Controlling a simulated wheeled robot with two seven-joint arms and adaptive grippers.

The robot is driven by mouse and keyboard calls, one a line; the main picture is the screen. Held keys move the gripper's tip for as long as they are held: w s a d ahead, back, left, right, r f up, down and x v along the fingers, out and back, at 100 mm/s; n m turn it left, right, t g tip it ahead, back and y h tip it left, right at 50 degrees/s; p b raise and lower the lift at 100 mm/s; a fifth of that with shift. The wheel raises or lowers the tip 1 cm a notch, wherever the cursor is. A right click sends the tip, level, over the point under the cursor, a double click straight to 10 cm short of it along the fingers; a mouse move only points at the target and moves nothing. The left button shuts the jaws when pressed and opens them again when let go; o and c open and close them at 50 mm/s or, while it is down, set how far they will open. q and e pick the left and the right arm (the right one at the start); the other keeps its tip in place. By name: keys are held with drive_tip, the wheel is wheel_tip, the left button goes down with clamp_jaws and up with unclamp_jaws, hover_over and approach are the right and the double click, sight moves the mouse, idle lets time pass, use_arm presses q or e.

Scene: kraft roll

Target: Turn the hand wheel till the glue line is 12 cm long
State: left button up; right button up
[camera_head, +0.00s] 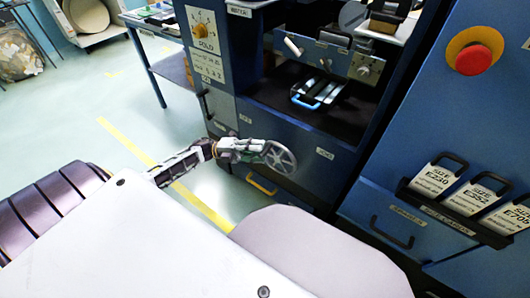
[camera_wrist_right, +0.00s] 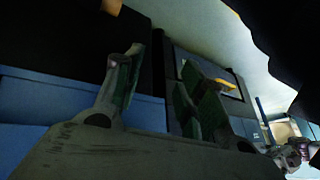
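The grey spoked hand wheel (camera_head: 279,157) is on the front of the blue machine, low down in the head view. My left gripper (camera_head: 260,149) is at the left side of its rim, with its fingertips touching or very near it. Its fingers are too small to tell whether they are closed on the rim. In the right wrist view, my right gripper (camera_wrist_right: 168,75) has its two fingers well apart with nothing between them. It does not show in the head view. I cannot make out a glue line.
The machine bay holds a blue-handled part (camera_head: 306,101) and a metal bar with knobs. A red button (camera_head: 473,60) and a rack of size cards (camera_head: 434,179) are at right. A yellow drawer handle (camera_head: 261,184) is below the wheel. Open floor lies at left.

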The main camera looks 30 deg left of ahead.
use_arm(q)
drive_tip(key=shift+x, duration=1.5)
drive_tip(key=shift+a, duration=0.1)
clamp_jaws()
